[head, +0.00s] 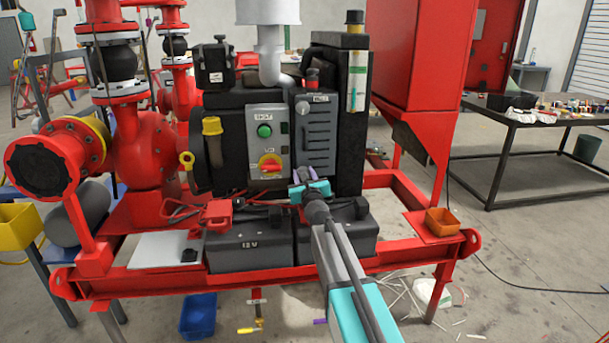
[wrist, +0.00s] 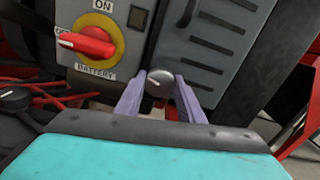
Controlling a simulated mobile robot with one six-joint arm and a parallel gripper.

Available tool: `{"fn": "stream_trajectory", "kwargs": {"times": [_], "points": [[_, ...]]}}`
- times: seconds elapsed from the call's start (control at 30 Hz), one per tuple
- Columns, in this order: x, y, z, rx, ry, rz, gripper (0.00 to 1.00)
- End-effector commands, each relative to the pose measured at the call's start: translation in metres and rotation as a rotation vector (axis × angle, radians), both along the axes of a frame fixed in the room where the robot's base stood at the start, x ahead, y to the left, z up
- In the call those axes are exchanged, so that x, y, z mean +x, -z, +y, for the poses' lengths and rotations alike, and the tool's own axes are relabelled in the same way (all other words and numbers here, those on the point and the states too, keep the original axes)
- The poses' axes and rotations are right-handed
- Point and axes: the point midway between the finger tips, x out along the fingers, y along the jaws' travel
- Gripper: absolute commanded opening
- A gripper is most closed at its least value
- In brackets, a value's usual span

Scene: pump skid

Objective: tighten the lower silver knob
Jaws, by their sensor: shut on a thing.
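The lower silver knob (wrist: 159,82) shows in the wrist view as a round metal knob with a pointer mark, low on the grey panel. My gripper (wrist: 159,90) has its two purple fingers on either side of the knob, shut on it. In the head view my gripper (head: 305,174) reaches the bottom of the grey panel, and its fingers hide the lower knob there. An upper silver knob (head: 302,107) sits higher on the same panel, clear of my gripper.
A red battery switch (wrist: 85,42) on a yellow disc is left of the knob. A green button (head: 264,131) sits above it. Black batteries (head: 248,248) and red cables (wrist: 45,100) lie below. An orange tray (head: 442,222) rests on the red frame at right.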

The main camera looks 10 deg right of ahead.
Motion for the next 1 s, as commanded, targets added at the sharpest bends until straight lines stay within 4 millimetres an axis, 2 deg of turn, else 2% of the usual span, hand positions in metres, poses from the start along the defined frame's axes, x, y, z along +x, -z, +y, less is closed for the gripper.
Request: {"fn": "stream_trajectory", "kwargs": {"times": [0.4,0.93,0.97,1.0], "points": [[0.0,0.0005,-0.0006,-0.248,0.001,-0.012,0.12],[0.0,0.0009,-0.0006,-0.289,0.001,-0.014,0.12],[0.0,0.0009,-0.0006,-0.289,0.001,-0.014,0.38],[0.0,0.0009,-0.0006,-0.289,0.001,-0.014,0.45]]}}
